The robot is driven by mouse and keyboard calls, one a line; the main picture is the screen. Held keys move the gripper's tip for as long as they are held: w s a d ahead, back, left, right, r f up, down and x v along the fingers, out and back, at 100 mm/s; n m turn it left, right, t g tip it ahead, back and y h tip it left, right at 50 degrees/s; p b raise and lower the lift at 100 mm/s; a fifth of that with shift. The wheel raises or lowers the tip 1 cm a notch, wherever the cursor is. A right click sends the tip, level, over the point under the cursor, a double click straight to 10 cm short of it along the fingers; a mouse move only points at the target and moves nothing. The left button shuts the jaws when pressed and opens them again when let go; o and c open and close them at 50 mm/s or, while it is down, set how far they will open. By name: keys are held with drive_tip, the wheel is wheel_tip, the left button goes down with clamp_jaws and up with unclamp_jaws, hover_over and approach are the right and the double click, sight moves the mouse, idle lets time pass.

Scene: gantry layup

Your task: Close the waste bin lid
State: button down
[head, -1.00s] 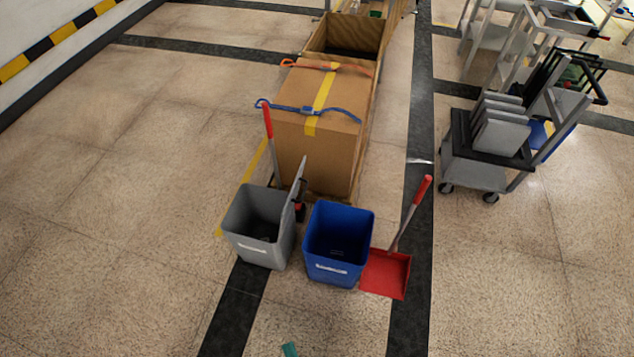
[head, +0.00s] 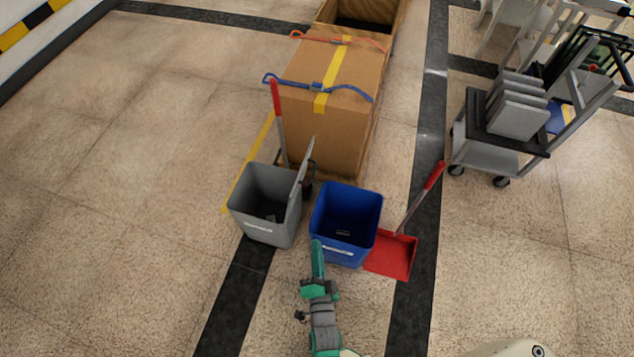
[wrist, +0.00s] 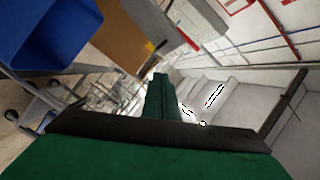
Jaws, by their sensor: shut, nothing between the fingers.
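The grey waste bin (head: 268,232) stands on the floor. Its thin grey lid (head: 301,178) is open, standing nearly upright along the bin's right side. The blue bin (head: 345,250) stands close to its right, without a visible lid. My green gripper (head: 316,244) is shut and empty. It appears in front of the blue bin's lower left corner in the head view, to the right of and below the grey bin. In the wrist view the shut fingers (wrist: 160,90) point up the picture, with the blue bin (wrist: 45,30) at upper left. A grey panel (wrist: 150,18) there may be the lid.
A strapped cardboard box (head: 325,130) and a red-handled tool (head: 277,110) stand behind the bins. A red dustpan (head: 392,256) lies right of the blue bin. A grey cart (head: 490,150) stands further right. The floor (head: 120,230) to the left is clear.

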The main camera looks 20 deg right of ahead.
sight(304, 184)
drive_tip(key=w+d+f+m+h, duration=0.1)
drive_tip(key=w+d+m, duration=0.3)
drive_tip(key=w, duration=0.8)
drive_tip(key=w+d+f+m+h, duration=0.1)
drive_tip(key=w+d+f+m, duration=0.1)
drive_tip(key=w, duration=1)
drive_tip(key=shift+w+d+f+m+h, duration=0.2)
drive_tip(key=shift+w+d+m+h, duration=0.1)
drive_tip(key=shift+d+m, duration=0.65)
drive_tip(key=shift+w+a, duration=0.1)
